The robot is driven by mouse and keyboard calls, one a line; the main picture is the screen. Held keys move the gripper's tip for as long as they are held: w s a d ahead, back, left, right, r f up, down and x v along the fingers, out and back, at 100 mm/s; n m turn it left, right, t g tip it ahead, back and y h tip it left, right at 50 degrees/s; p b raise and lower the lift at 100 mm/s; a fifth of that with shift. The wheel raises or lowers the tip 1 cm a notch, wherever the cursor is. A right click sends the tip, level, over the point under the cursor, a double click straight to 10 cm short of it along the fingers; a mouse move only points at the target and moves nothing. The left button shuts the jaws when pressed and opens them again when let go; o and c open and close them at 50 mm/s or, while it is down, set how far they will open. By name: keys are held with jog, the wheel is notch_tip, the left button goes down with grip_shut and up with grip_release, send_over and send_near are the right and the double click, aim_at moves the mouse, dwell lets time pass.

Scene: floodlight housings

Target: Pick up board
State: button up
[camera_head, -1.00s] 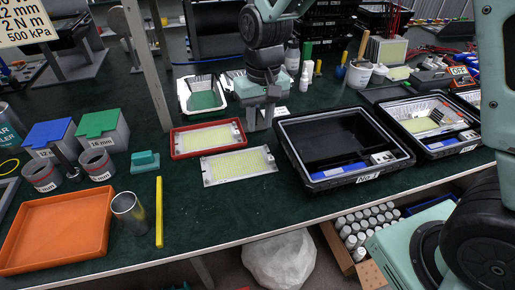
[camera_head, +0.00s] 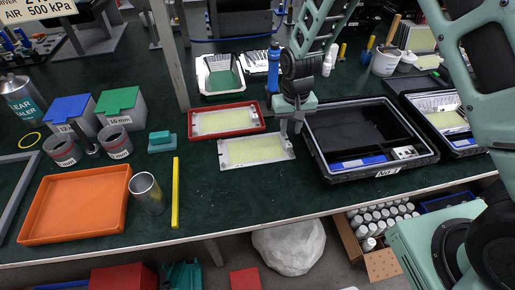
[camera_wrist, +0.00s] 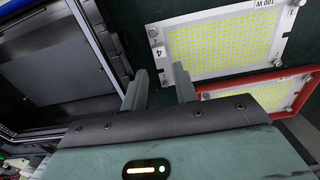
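A white board with a yellow LED grid (camera_head: 250,151) lies flat on the dark green table, in front of a red tray (camera_head: 262,119). A similar board (camera_head: 224,122) lies in that tray. My gripper (camera_head: 291,137) points down at the right end of the front board. In the wrist view my gripper (camera_wrist: 160,75) is open, its two fingers apart with nothing held between them. The front board (camera_wrist: 222,45) shows there beside the fingers, marked "100 W" and "4". I cannot tell whether a finger touches it. The red tray with its board (camera_wrist: 262,93) is partly hidden by my gripper.
A black housing (camera_head: 365,135) stands close to the right of the front board. A white housing with a green inside (camera_head: 219,76) and a blue bottle (camera_head: 273,68) are behind. An orange tray (camera_head: 75,205), a metal cylinder (camera_head: 147,193) and a yellow bar (camera_head: 175,193) lie left.

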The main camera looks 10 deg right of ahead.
aim_at(289, 140)
notch_tip(289, 140, down, 6)
jog(key=shift+r+p, duration=0.1)
jog(key=shift+p, duration=0.2)
grip_shut()
